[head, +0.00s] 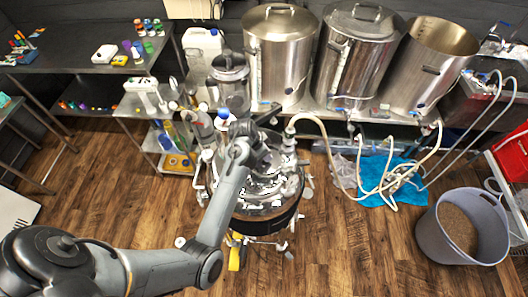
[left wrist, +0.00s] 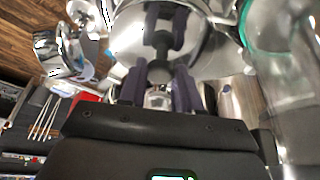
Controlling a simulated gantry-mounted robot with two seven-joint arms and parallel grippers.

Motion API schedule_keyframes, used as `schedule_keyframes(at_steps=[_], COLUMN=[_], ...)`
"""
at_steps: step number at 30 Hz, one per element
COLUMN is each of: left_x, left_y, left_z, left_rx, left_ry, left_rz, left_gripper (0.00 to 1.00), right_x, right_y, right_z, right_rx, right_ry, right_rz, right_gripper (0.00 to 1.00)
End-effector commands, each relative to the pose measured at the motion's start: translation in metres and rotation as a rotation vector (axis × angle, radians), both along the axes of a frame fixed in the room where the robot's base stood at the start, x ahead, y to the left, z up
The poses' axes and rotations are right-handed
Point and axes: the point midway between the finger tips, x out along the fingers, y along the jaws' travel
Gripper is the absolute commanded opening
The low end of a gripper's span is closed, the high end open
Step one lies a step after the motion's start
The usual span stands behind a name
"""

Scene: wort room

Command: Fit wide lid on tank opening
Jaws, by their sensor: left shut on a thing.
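My left gripper (left wrist: 158,88) is shut on a shiny metal lid (left wrist: 205,45), whose broad round face shows beyond the fingers in the left wrist view. In the head view, the gripper is over the shiny steel tank (head: 262,222) on the floor stand, mostly hidden behind my arm's wrist. The tank's top is a cluttered, bright metal area around and below the gripper. I cannot tell lid from tank opening there, nor whether the lid is seated or still above it. My right gripper is not in view.
Steel kettles stand behind: two lidded, left (head: 281,55) and middle (head: 356,55), and an open right one (head: 432,62). Hoses (head: 340,165) run at right, near a grey bin (head: 436,228).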

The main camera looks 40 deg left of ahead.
Motion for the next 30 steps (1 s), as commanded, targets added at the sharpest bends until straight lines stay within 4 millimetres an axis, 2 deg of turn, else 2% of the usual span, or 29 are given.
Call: schedule_keyframes(at_steps=[14,30], left_x=[0.000,0.000], left_y=[0.000,0.000], left_z=[0.000,-0.010], left_rx=[0.001,0.001], left_ry=[-0.002,-0.002], left_rz=[-0.001,0.001], left_gripper=[0.00,0.00], right_x=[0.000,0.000], right_y=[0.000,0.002], right_z=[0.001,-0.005], right_rx=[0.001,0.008], right_ry=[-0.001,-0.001], right_rz=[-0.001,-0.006], right_gripper=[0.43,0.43])
